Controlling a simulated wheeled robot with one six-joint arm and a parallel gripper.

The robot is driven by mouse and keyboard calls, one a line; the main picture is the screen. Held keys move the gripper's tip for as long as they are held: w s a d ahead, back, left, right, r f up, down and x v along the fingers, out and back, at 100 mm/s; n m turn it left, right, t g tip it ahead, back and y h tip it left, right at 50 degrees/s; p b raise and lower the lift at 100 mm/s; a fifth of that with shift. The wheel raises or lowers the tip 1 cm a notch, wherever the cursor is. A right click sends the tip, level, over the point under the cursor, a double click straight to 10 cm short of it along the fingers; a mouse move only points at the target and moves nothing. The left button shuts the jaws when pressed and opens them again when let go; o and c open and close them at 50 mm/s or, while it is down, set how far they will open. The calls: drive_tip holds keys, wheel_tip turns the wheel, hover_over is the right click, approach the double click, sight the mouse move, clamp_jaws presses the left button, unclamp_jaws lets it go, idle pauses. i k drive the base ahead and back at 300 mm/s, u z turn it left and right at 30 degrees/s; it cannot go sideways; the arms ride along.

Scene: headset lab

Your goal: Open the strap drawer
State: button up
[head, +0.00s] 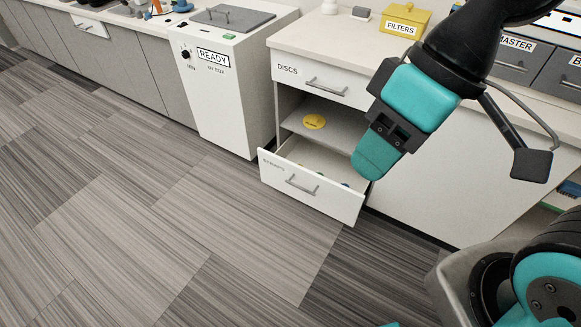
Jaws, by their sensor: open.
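The lower drawer (311,187) is white with a grey bar handle (301,185) and a small label that is hard to read. It is pulled out from the cabinet, and a few small coloured things show inside it. My gripper (373,160), teal and dark grey, is in front of the cabinet, above and to the right of the drawer in the picture. It appears apart from the handle and holds nothing that I can see. It is open, though the gap between its fingers is hard to make out. It hides part of the cabinet's right side.
Above is a shut DISCS drawer (322,87), then an open shelf with a yellow disc (314,122). A yellow FILTERS box (403,20) stands on the counter. The white READY unit (215,95) is to the left. The striped floor (180,235) in front is clear.

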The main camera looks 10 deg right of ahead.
sight(281, 169)
drive_tip(key=k, duration=1.25)
drive_tip(key=z, duration=0.6)
drive_tip(key=i, duration=1.45)
drive_tip(key=u, duration=0.5)
drive_tip(key=i, duration=0.65)
drive_tip(key=u, duration=0.45)
